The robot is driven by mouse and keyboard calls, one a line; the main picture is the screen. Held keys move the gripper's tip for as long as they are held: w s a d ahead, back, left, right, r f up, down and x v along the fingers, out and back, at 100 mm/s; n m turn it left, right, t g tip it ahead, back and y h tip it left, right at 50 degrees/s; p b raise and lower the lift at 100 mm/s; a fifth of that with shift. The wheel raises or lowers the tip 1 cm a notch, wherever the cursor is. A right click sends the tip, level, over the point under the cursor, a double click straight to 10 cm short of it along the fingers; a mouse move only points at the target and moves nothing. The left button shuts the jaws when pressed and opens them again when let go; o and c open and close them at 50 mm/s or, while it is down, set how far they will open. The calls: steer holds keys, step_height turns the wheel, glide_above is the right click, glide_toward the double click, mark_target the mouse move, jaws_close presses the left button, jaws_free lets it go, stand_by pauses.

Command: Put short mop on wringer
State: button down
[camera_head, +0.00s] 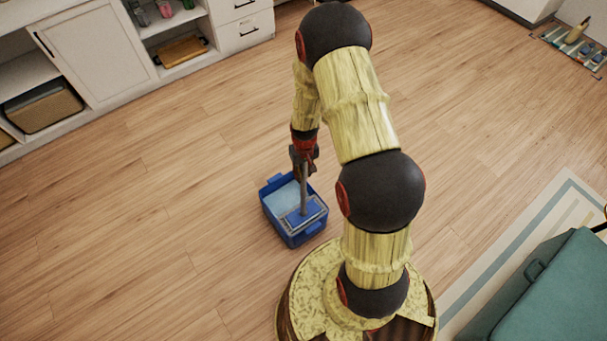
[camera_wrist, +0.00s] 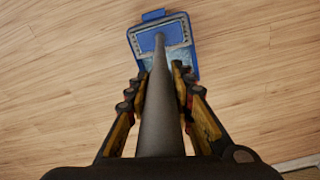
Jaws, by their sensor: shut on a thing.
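The short mop (camera_head: 304,190) is a grey pole that stands nearly upright below my gripper (camera_head: 304,160). My gripper is shut on the pole; the pole also runs between its fingers in the wrist view (camera_wrist: 157,100). The mop's lower end reaches the wringer (camera_head: 318,208), a grey-rimmed blue part at the front of a blue bucket (camera_head: 275,208). The wringer shows at the top of the wrist view (camera_wrist: 178,34). The mop's lower end appears over or on the blue wringer surface; I cannot tell whether it presses on it. Pale blue water shows in the bucket behind the wringer.
The wooden floor (camera_head: 150,210) around the bucket is clear. White cabinets (camera_head: 90,50) with shelves and a basket (camera_head: 42,107) stand at the upper left. A teal piece of furniture (camera_head: 560,295) and a striped rug (camera_head: 500,255) are at the lower right.

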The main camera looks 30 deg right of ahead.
steer(key=shift+w+r, duration=0.1)
steer(key=shift+r, duration=0.05)
steer(key=shift+f, duration=0.2)
steer(key=c, duration=1.5)
jaws_free()
steer(key=shift+c, duration=0.2)
